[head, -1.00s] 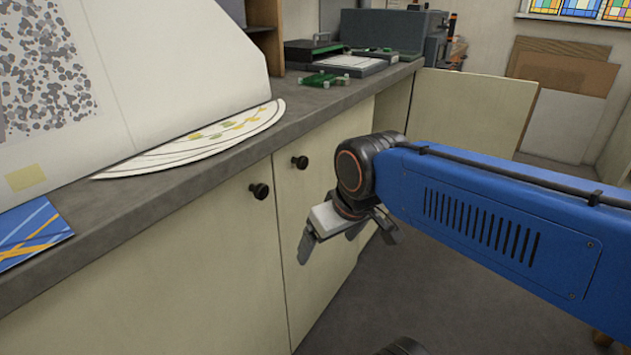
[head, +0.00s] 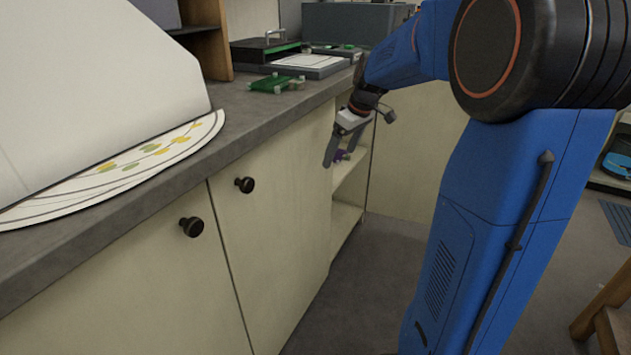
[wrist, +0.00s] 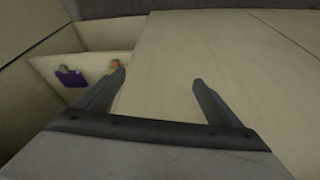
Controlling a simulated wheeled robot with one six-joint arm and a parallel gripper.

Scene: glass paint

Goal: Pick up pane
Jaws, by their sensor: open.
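A small purple piece (wrist: 72,78), which looks like a pane with a light knob or clip at its top, is in the open cabinet bay at the left of the wrist view. A bit of purple (head: 341,155) also shows behind my fingers in the head view. A green pane-like piece (head: 276,84) with pale corner blocks lies on the counter. I cannot tell which one the task means. My gripper (head: 343,149) is open and empty, in front of the cabinet below the counter edge. In the wrist view its fingers (wrist: 158,78) point toward the cabinet front, right of the purple piece.
A small orange thing (wrist: 115,67) is partly hidden by my left finger. The grey counter (head: 245,125) holds a painted paper fan shape (head: 130,168) and a frame with a white sheet (head: 312,64). Black knobs (head: 191,227) stick out from the cabinet doors. A stool (head: 605,315) stands at lower right.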

